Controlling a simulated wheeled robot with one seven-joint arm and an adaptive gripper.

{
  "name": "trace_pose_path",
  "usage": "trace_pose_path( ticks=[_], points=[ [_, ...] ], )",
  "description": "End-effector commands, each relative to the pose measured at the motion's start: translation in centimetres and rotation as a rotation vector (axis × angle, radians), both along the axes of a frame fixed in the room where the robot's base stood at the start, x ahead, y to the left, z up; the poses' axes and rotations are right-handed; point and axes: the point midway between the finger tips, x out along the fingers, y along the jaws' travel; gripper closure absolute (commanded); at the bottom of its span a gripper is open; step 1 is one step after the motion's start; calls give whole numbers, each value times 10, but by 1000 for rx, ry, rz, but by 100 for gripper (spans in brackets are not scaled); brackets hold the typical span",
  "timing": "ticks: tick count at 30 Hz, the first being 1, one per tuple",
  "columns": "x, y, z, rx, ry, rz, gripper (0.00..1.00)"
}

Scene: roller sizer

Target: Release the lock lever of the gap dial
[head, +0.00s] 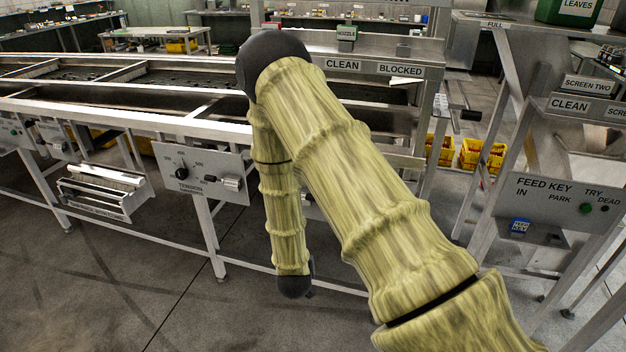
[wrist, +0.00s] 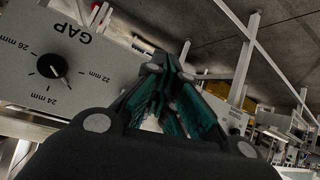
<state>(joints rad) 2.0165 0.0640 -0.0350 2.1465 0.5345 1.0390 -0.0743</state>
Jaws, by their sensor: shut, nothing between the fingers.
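The gap dial (wrist: 52,66) is a black knob with a pointer on a grey panel (wrist: 22,82) at the left of the wrist view. The panel shows upside down, with GAP lettering and marks of 22, 24 and 26 mm. I cannot make out its lock lever with certainty. In the head view my arm covers the area in front of the machine, and the fingers are not distinguishable.
A tension panel (head: 226,160) with its own dial and lever is on the machine frame to the left. A feed key panel (head: 545,215) stands at the right. Yellow crates (head: 480,155) are on the floor behind. The floor at front left is clear.

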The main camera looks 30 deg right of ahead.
Motion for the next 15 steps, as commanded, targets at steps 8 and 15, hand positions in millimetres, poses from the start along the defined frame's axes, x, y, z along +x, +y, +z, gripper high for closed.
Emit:
trace_pose_path(
  ticks=[8, 15],
  points=[
    [90, -62, 153, -135, -321, -223, 100],
    [106, -79, 184, -163, -386, -279, 100]
  ],
)
